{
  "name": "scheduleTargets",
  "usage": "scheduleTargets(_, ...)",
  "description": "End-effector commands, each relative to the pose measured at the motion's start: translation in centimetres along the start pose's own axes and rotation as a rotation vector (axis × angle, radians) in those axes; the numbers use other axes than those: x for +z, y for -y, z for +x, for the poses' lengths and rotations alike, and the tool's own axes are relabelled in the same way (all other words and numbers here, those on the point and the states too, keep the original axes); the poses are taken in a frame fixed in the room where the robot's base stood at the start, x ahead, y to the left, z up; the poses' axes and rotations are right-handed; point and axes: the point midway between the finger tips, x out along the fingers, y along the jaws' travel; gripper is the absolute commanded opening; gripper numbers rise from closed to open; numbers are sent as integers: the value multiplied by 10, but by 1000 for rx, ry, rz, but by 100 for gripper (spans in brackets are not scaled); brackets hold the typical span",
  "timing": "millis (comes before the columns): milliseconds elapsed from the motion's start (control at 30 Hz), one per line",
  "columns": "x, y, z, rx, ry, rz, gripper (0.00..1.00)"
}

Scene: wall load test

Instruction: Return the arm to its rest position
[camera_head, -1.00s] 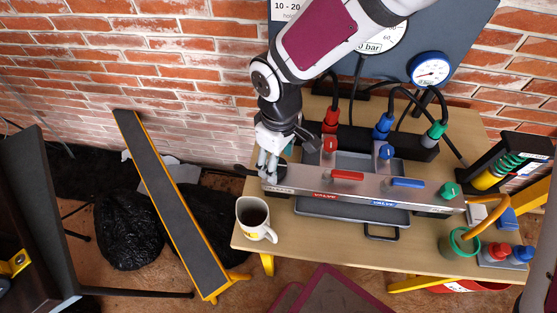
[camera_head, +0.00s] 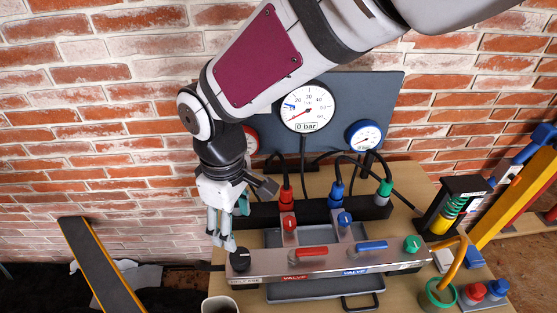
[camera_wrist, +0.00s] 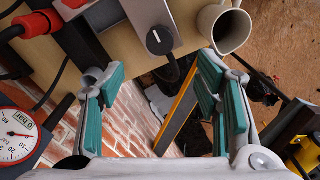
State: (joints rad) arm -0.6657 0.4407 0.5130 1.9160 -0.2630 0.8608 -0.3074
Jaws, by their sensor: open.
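My arm reaches in from the top of the head view, and its maroon-panelled link crosses in front of the wall. My gripper (camera_head: 226,232) hangs at the left end of the metal valve manifold (camera_head: 328,263), beside and behind the black knob (camera_head: 240,259). In the wrist view my gripper (camera_wrist: 160,100) has its teal-padded fingers spread wide with nothing between them. The black knob (camera_wrist: 159,40) lies beyond the fingers there, apart from them.
A white mug (camera_head: 220,305) stands at the table's left front; the wrist view shows it too (camera_wrist: 224,27). Gauges (camera_head: 306,106) hang on the grey panel behind. Red, blue and green hose connectors (camera_head: 337,190) stand behind the manifold. A yellow-edged bench (camera_head: 100,265) is at left.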

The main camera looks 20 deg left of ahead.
Motion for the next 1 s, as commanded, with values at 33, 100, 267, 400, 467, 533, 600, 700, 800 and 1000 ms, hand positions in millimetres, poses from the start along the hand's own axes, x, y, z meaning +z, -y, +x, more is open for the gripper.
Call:
scheduleTargets(33,0,0,0,0,0,0,58)
scheduleTargets(100,0,0,0,0,0,0,58)
scheduleTargets(267,7,-6,-5,12,0,23,58)
scheduleTargets(400,46,-30,-30,60,0,143,58)
scheduleTargets(467,73,-44,-46,90,-1,226,58)
scheduleTargets(533,109,-56,-65,125,-4,337,58)
scheduleTargets(600,144,-64,-82,156,-9,448,58)
scheduleTargets(700,195,-68,-104,197,-24,611,58)
scheduleTargets(800,243,-63,-123,232,-46,774,58)
scheduleTargets(1000,328,-34,-148,287,-114,1100,58)
